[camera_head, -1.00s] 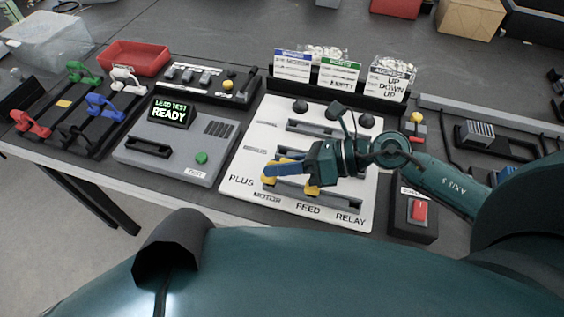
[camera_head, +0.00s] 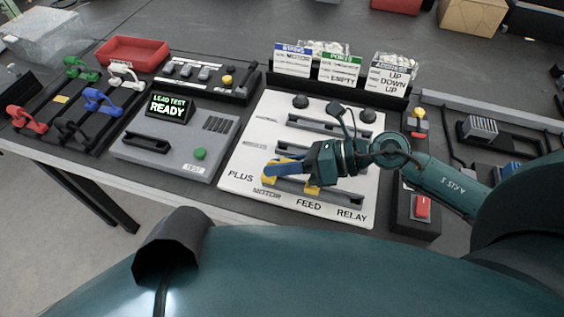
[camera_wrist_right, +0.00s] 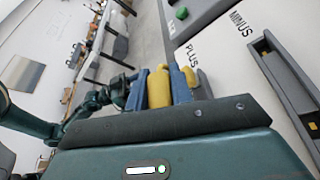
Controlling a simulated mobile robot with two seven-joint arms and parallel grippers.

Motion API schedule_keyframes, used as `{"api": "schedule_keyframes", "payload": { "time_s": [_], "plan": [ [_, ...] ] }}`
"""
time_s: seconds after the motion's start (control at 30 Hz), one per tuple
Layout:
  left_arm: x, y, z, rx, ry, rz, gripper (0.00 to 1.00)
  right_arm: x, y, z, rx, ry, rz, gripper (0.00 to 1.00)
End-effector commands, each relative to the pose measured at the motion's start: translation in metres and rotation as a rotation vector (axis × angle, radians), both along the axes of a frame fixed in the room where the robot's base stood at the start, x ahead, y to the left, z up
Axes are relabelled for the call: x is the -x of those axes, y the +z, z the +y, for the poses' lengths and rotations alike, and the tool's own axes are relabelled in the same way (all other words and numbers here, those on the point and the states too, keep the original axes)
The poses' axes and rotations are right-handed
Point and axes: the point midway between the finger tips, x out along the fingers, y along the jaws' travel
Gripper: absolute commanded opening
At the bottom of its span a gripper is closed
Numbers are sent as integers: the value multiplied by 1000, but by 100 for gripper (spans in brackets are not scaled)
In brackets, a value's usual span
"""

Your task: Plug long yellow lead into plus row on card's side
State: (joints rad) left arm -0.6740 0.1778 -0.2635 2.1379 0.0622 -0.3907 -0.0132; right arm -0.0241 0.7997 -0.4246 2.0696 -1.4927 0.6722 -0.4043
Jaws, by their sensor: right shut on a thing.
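My right gripper (camera_head: 283,167) is over the front left of the white panel (camera_head: 350,212), near its printed PLUS label. It is shut on a yellow lead (camera_head: 268,181), whose end shows between the blue fingers; in the right wrist view the yellow piece (camera_wrist_right: 158,88) also sits between the fingers. A second yellow piece (camera_head: 313,189) shows below the gripper by the front rail; I cannot tell whether either is seated. The wiring card (camera_head: 292,62), ports card (camera_head: 339,70) and address card (camera_head: 390,78) stand behind the panel. My left gripper is not in view.
The grey tester (camera_head: 200,130) with a READY display (camera_head: 170,107) stands left of the panel. A red-switch box (camera_head: 420,212) stands close on the right.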

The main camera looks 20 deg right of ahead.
Motion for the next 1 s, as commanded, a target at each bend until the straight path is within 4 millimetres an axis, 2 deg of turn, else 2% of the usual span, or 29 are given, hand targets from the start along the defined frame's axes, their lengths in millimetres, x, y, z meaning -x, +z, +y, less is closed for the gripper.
{"api": "schedule_keyframes", "payload": {
  "time_s": [0.43, 0.47, 0.5, 0.77, 1.0],
  "plan": [
    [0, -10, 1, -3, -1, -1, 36, 0, -13, 0, 0, 0, 1, 0],
    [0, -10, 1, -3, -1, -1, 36, 0, -13, 0, 1, -1, 1, 23],
    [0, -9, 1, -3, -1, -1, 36, 0, -12, 0, 1, -1, 1, 26],
    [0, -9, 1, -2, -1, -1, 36, 0, -11, 0, 1, 1, 0, 47],
    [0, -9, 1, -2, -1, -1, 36, 0, -11, 0, 0, 0, 0, 47]
  ]
}}
